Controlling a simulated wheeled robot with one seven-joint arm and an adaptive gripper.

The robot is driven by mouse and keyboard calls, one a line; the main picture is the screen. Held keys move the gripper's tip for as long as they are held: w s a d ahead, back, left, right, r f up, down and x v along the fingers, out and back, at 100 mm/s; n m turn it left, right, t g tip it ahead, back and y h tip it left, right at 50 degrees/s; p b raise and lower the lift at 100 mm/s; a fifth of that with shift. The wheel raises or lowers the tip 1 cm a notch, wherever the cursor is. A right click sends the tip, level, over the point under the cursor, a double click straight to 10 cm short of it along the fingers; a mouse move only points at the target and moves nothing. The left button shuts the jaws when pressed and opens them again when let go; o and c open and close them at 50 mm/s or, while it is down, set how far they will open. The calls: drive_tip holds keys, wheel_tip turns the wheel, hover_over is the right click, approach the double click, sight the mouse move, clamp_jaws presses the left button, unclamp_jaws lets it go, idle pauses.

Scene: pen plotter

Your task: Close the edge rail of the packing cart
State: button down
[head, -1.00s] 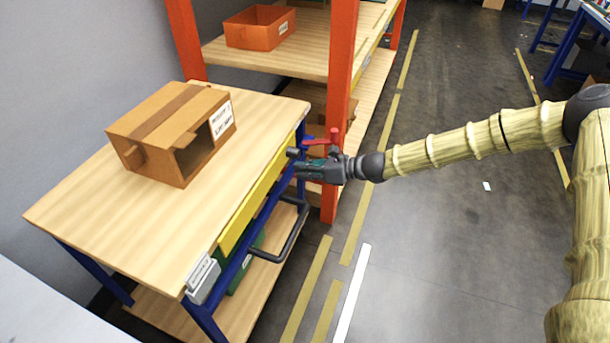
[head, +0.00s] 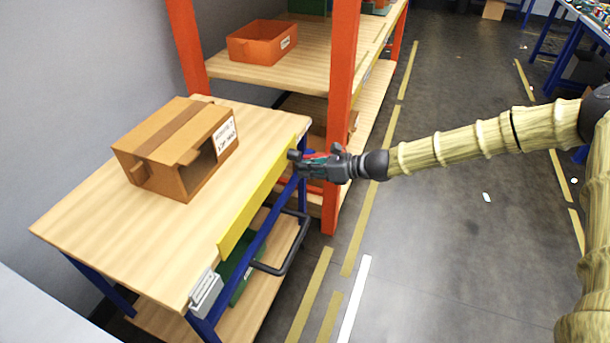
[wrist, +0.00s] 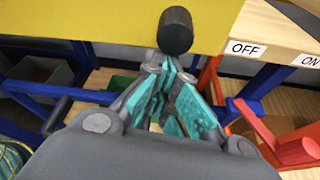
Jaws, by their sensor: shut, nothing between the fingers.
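The edge rail is a long yellow panel (head: 252,205) along the right long side of the packing cart (head: 75,222). It stands tilted outward or near upright at the tabletop edge; I cannot tell its exact angle. A dark round knob (wrist: 175,30) sticks out from the yellow panel (wrist: 110,20) in the wrist view. My gripper (head: 299,168) is at the rail's far end, with its teal fingers shut and empty. In the wrist view its fingertips (wrist: 168,68) are just below the knob, touching or very close. The rail's far end is partly hidden by my gripper.
An open cardboard box (head: 165,150) stands on the cart top. A dark push handle (head: 285,255) juts from the cart's side. A red lever (wrist: 275,140) sits near OFF and ON labels (wrist: 243,48). An orange rack post (head: 338,110) stands close behind my gripper.

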drive_tip(key=shift+w+r, duration=0.1)
drive_tip(key=shift+r, duration=0.95)
wheel_tip(320, 180, down, 4)
drive_tip(key=b, duration=0.2)
drive_tip(key=s+f+v, duration=0.1)
drive_tip(key=v, duration=0.9)
drive_tip(key=s+f+n+g+h+p, duration=0.45)
drive_tip(key=s+f+n+h, duration=0.35)
drive_tip(key=s+f, duration=1.3)
drive_tip(key=s+d+n+h+p, duration=0.1)
drive_tip(key=s+d+n, duration=0.3)
drive_tip(key=s, duration=0.3)
drive_tip(key=s+d+r+n+h+p, duration=0.1)
drive_tip(key=s+d+n+h+p, duration=0.1)
drive_tip(key=s+d+n, duration=0.2)
drive_tip(key=s+d+r+n+h+p, duration=0.1)
drive_tip(key=s+d+n+h, duration=0.1)
drive_tip(key=s+d+n, duration=0.2)
drive_tip(key=s+n, duration=0.3)
drive_tip(key=s, duration=0.5)
drive_tip(key=shift+d+n, duration=0.25)
drive_tip(key=shift+n, duration=0.05)
